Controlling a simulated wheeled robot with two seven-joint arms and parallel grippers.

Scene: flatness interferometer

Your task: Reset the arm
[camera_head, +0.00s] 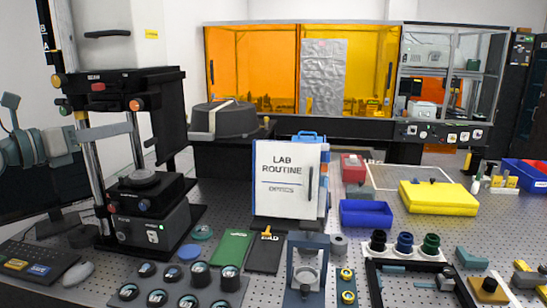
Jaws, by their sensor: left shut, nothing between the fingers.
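My left arm comes in from the left edge, and its gripper (118,130) is shut and empty. It is at the height of the upper part of the black interferometer stand (125,95), overlapping its chrome posts in the picture. I cannot tell whether it touches the stand. The black base unit (150,223) of the stand sits below and to the right of the gripper. My right gripper is not in view.
A perforated bench carries a lens tray (180,288), a "LAB ROUTINE" binder (285,180), a blue bin (366,213) and a yellow case (438,198). A keyboard (38,264) and mouse (78,274) lie at the front left. An orange-windowed enclosure (252,70) stands behind.

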